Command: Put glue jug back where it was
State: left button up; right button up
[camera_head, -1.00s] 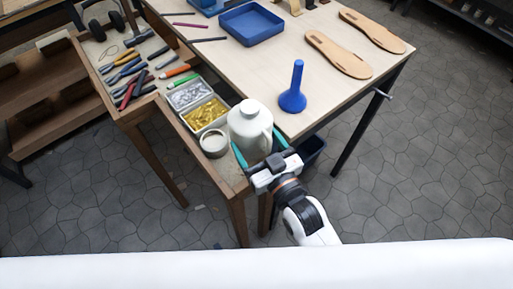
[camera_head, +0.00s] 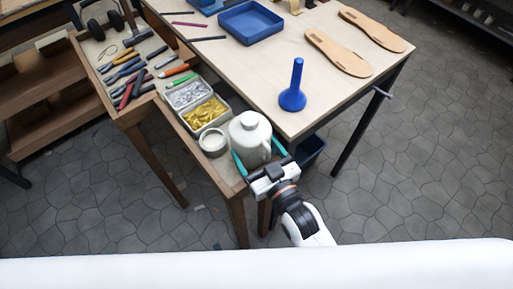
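The glue jug (camera_head: 248,138) is white with a rounded cap and a side handle. It is upright at the near end of the narrow wooden side bench (camera_head: 229,177), beside a small round pot (camera_head: 213,142). My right gripper (camera_head: 257,152) reaches in from the lower right, with its teal fingers on either side of the jug's lower body, and appears shut on it. The jug's base is partly hidden, so I cannot tell for sure whether it touches the bench. My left gripper is not in view.
A metal tray of yellow and silver pieces (camera_head: 225,106) is just behind the pot. Sandal soles (camera_head: 338,53) lie farther back. A dark bin (camera_head: 311,150) is below the table edge.

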jog(key=shift+o, duration=0.3)
jog(key=shift+r, duration=0.15)
jog(key=shift+r, duration=0.4)
jog(key=b+v, duration=0.1)
jog(key=v, duration=1.1)
jog(key=shift+d, duration=0.1)
jog(key=s+d+f+g+h, duration=0.1)
jog(key=d+f+g+h, duration=0.15)
jog(key=f, duration=1.25)
jog(key=s+d+f+g+h, duration=0.1)
jog(key=d+f+g+h, duration=0.2)
jog(key=f, duration=1.2)
jog(key=s+d+f+m+g+h, duration=0.1)
jog(key=s+d+f+g, duration=0.4)
jog(key=s+f, duration=0.5)
jog(key=s+d+f+m+g+h, duration=0.1)
jog(key=s+d+f+g, duration=0.3)
jog(key=s+f, duration=0.7)
jog(key=shift+d+f+m+g, duration=0.35)
jog(key=shift+d+m, duration=0.05)
jog(key=shift+d, duration=0.6)
